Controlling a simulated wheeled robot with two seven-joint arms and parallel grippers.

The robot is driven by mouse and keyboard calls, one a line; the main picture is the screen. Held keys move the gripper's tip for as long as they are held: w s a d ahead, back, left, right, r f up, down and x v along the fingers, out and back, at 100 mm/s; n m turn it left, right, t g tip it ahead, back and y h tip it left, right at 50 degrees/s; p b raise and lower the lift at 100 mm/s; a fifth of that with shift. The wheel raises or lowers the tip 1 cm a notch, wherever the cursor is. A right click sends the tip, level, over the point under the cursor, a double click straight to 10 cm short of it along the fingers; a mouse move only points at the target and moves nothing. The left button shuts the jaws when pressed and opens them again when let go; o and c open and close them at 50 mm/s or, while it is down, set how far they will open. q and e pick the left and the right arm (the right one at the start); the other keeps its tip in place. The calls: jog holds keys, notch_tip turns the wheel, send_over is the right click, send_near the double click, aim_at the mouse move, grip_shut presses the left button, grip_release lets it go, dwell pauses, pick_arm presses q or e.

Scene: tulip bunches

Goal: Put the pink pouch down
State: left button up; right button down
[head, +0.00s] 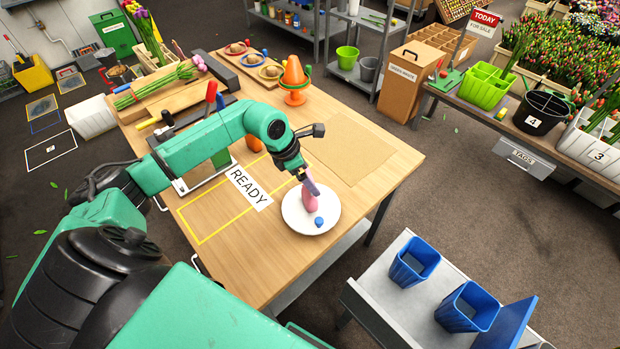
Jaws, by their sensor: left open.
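The pink pouch (310,202) stands on the white round plate (295,222) near the table's front right part. My left gripper (309,186) is open, directly above and around the upper part of the pouch. The fingers partly hide the pouch, and I cannot tell whether they touch it. A small blue object (319,221) lies on the plate just in front of the pouch. My right gripper is out of view.
A READY label (249,188) and yellow outline lie left of the plate. An orange cone-shaped item (294,75) stands at the table's back. Two blue bins (414,262) sit on a grey cart at lower right. The brown mat (350,150) is bare.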

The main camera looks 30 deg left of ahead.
pick_arm(q)
jog(key=b+v, duration=0.2)
jog(key=v, duration=0.8)
jog(key=shift+r+b, duration=0.2)
jog(key=shift+b, duration=0.15)
jog(key=shift+s, duration=0.1)
